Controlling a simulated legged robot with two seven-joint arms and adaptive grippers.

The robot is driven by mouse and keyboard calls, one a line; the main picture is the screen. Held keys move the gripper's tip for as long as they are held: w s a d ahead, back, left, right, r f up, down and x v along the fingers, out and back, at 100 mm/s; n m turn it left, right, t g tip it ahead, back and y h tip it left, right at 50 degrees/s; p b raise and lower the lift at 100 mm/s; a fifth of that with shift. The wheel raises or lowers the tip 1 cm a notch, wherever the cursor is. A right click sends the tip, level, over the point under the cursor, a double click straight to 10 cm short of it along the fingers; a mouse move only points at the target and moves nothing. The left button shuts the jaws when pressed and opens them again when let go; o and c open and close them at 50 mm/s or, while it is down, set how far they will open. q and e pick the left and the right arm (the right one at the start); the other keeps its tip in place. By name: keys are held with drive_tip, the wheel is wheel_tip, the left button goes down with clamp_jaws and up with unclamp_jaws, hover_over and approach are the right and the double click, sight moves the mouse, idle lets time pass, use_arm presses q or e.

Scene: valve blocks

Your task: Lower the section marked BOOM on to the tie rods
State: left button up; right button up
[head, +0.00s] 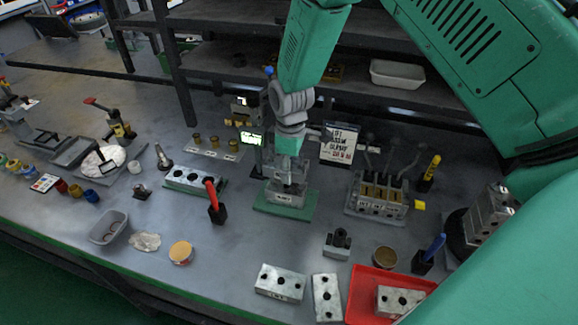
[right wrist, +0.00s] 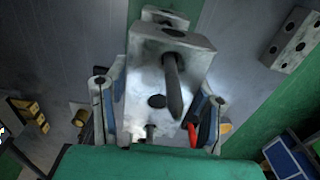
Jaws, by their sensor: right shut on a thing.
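My right gripper (head: 288,163) reaches down over the green base plate (head: 270,210) in the middle of the bench. In the right wrist view its two fingers (right wrist: 158,108) are shut on a pale metal section (right wrist: 145,82) with round holes. A dark tie rod (right wrist: 174,88) shows at one hole, and a second rod end shows lower down. I cannot tell how far the section sits on the rods. In the head view a lower metal block (head: 284,194) stands on the base plate; its lettering is too small to read. My left gripper is out of view.
A drilled block with a red-handled tool (head: 214,202) stands to the left. A lever valve bank (head: 380,194) and a sign (head: 339,145) stand to the right. Loose blocks (head: 280,283) and a red tray (head: 362,292) lie in front. A small lit display (head: 250,138) stands close behind.

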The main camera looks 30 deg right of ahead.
drive_tip(key=shift+f+b, duration=0.5)
drive_tip(key=shift+f, duration=0.45)
drive_tip(key=o, duration=1.7)
drive_tip(key=shift+c, duration=0.2)
drive_tip(key=shift+r, duration=0.1)
wheel_tip(320, 180, up, 12)
drive_tip(key=shift+w+f, duration=0.1)
